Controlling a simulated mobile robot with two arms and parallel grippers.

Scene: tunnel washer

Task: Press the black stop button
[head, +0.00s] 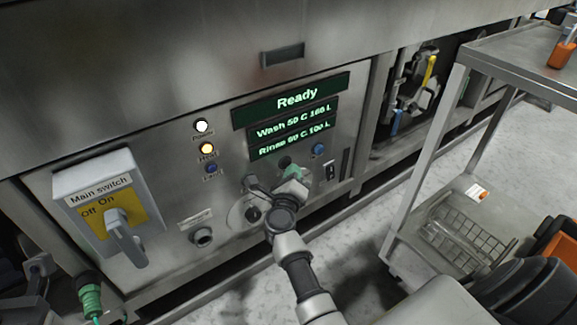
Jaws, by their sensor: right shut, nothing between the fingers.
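The steel control panel holds a row of buttons below the display. My left gripper is not in view.
The display (295,97) reads "Ready". White and orange lamps are lit at its left. A main switch (122,235) stands out at the far left. A black knob (253,214) is below the black button. A steel trolley (470,75) stands at the right.

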